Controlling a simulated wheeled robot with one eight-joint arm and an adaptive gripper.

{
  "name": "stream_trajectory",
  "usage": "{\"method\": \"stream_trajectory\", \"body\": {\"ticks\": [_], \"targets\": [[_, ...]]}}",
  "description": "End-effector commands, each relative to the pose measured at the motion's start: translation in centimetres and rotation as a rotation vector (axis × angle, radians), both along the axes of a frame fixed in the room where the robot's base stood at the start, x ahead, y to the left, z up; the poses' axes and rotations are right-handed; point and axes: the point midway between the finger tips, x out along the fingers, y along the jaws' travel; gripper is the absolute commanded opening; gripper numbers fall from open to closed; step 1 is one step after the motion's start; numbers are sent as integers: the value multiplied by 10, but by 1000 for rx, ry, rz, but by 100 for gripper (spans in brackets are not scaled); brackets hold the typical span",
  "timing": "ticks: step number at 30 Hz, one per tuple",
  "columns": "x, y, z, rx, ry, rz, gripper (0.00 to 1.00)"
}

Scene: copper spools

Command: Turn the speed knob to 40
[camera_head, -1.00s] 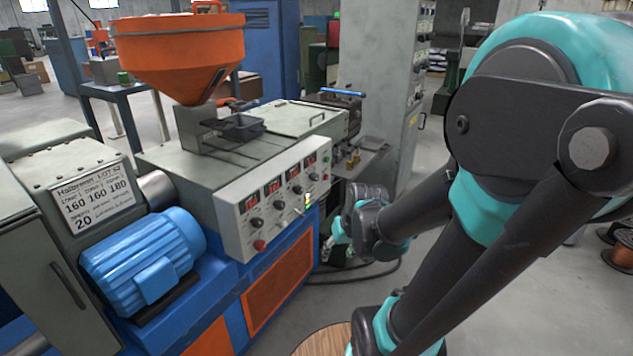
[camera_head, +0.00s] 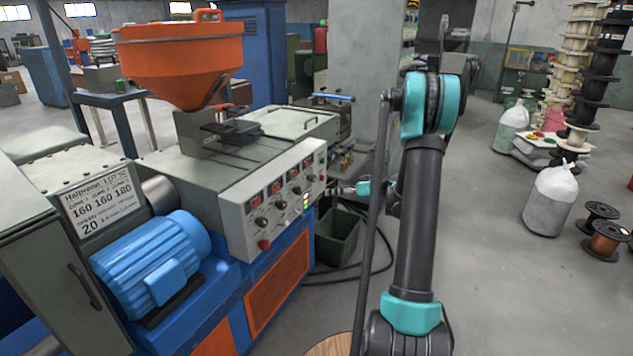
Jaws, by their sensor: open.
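The control panel (camera_head: 250,238) is a light grey sloped box on the side of the extruder. It carries a row of red digital displays, with black knobs (camera_head: 261,222) below them. The labels and display digits are too small to read, so I cannot tell which knob is the speed knob. My gripper (camera_head: 331,191) is small in view, just right of the panel's far end, pointing left towards it. It is open and appears empty; I cannot tell whether its fingertips touch the panel.
A placard (camera_head: 100,200) reads 160 160 180 and 20. A red button (camera_head: 264,244) and small lit lamps are on the panel. An orange hopper (camera_head: 180,60) and blue motor (camera_head: 150,258) stand left. A dark bin (camera_head: 338,238) is below my gripper.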

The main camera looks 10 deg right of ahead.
Motion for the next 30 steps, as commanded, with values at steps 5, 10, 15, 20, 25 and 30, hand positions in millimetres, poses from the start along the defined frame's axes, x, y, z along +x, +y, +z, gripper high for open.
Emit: {"method": "stream_trajectory", "body": {"ticks": [5,10,15,20,25,30], "targets": [[36,-41,-19,73,-191,6,51],[51,-69,-32,115,-332,0,51],[56,-82,-38,131,-400,-6,51],[63,-75,-39,135,-411,-4,51],[80,-52,-39,134,-409,-2,51],[101,-26,-39,134,-409,-3,51]]}}
